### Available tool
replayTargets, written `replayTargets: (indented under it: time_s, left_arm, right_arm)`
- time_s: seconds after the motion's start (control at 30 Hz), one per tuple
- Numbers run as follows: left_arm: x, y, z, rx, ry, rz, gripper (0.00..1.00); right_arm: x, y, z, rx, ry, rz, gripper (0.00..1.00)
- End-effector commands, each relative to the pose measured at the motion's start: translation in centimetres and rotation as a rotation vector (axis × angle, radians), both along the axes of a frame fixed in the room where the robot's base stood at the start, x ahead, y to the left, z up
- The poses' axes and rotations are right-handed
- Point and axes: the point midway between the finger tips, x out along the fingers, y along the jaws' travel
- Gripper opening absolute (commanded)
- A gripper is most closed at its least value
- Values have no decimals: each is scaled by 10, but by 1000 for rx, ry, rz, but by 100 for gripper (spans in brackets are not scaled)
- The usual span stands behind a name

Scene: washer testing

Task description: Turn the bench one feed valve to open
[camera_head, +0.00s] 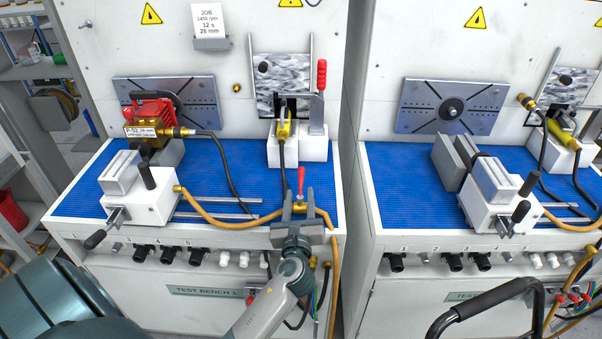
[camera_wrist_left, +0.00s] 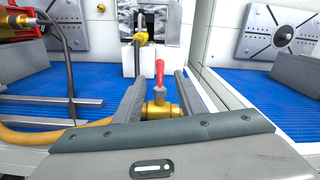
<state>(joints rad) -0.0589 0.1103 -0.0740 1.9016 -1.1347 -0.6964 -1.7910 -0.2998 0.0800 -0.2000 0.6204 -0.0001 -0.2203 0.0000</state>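The bench one feed valve has a red lever (camera_head: 301,182) on a brass body (camera_head: 299,208) at the front right edge of test bench one. The red lever (camera_wrist_left: 159,78) stands roughly upright in the left wrist view, above the brass body (camera_wrist_left: 162,108). My left gripper (camera_head: 297,203) is open at the valve. In the left wrist view its fingers (camera_wrist_left: 160,88) lie on either side of the valve, with visible gaps to the lever. I cannot tell whether a finger touches the brass body. My right gripper is in neither view.
A white vise (camera_head: 140,205) and a red and brass pump (camera_head: 152,118) stand on the left of the blue mat (camera_head: 235,175). A yellow hose (camera_head: 215,222) runs to the valve. A second bench (camera_head: 400,175) stands to the right. A black curved bar (camera_head: 490,300) is at lower right.

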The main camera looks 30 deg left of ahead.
Motion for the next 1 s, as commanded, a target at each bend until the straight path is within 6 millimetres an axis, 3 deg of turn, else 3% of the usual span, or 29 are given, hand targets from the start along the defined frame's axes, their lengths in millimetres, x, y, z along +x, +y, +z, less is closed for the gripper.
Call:
replayTargets:
  time_s: [0.3, 0.5, 1.0]
  left_arm:
    - [50, 31, 2, 1, -2, 1, 36]
    - [73, 44, 1, 1, -1, 0, 36]
    - [83, 51, 0, 0, 0, 0, 36]
  right_arm:
    - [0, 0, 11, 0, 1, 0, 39]
    - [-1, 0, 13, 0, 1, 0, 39]
    - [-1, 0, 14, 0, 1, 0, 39]
